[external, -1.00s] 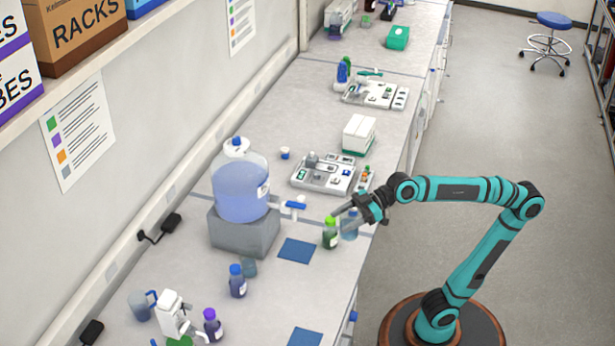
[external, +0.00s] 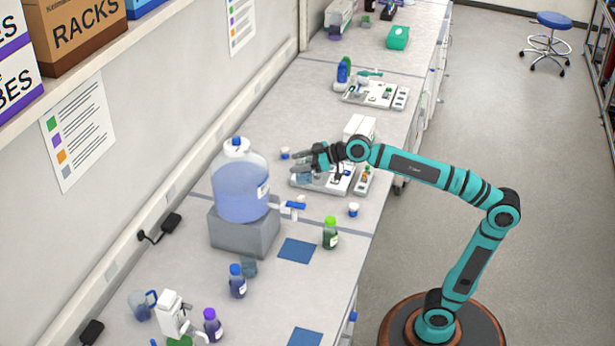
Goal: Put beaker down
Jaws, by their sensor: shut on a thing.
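My gripper (external: 308,163) is over the left part of the white sectioned tray (external: 343,188) in the middle of the bench. It is shut on a clear, bluish beaker (external: 304,178), which shows only in part below the fingers. The picture is too small to tell whether the beaker touches the tray or hangs just above it. The arm and gripper hide part of the tray and its contents.
A large dispenser jug (external: 240,190) on a grey block stands left of the tray. A green-capped bottle (external: 330,234), a small blue-and-white cup (external: 353,210) and a blue mat (external: 297,250) are nearer. White boxes (external: 360,128) stand behind the tray.

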